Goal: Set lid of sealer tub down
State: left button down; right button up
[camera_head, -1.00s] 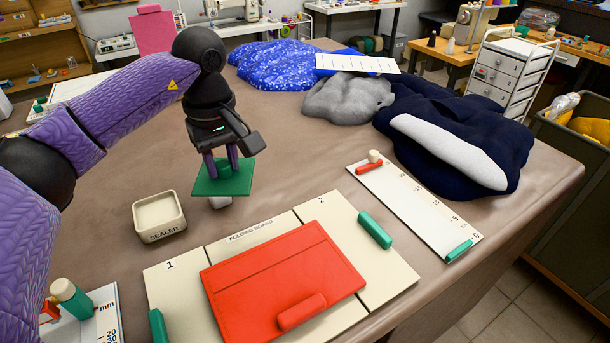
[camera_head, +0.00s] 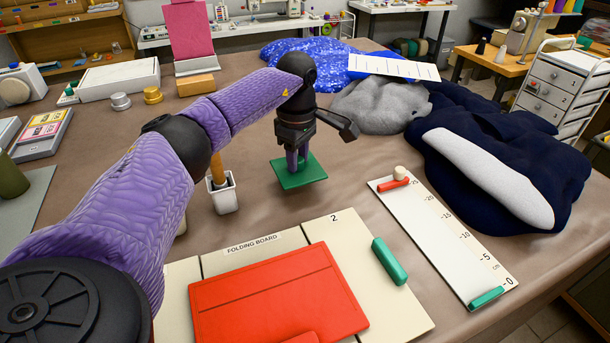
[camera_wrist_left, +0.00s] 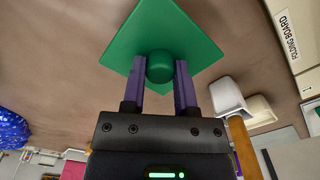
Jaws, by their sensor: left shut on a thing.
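The green square lid (camera_head: 312,178) is held level over the brown table, right of a small white cup. My left gripper (camera_head: 297,160) points down, with its purple fingers shut on the lid's knob. In the left wrist view, the fingers (camera_wrist_left: 159,75) pinch the round green knob in the middle of the lid (camera_wrist_left: 160,35). I cannot tell whether the lid touches the table. The cream sealer tub is almost fully hidden behind my left arm in the head view; it shows in part in the left wrist view (camera_wrist_left: 261,112). My right gripper is not in view.
The white cup (camera_head: 224,200) with a wooden handle stands left of the lid. The folding board (camera_head: 385,315) with a red panel lies in front. A ruler board (camera_head: 440,235) and dark navy comforter (camera_head: 520,150) lie to the right. Bare table surrounds the lid.

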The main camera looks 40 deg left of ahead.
aim_at(298, 173)
pick_arm(q)
notch_tip(298, 173, down, 4)
jog(key=shift+r+b, duration=0.25)
jog(key=shift+b, duration=0.05)
jog(key=shift+f, duration=0.15)
jog(key=shift+c, duration=1.9)
grip_release()
notch_tip(298, 173, up, 12)
jog(key=p, duration=0.2)
jog(key=shift+r+p, duration=0.25)
jog(key=shift+p, duration=0.15)
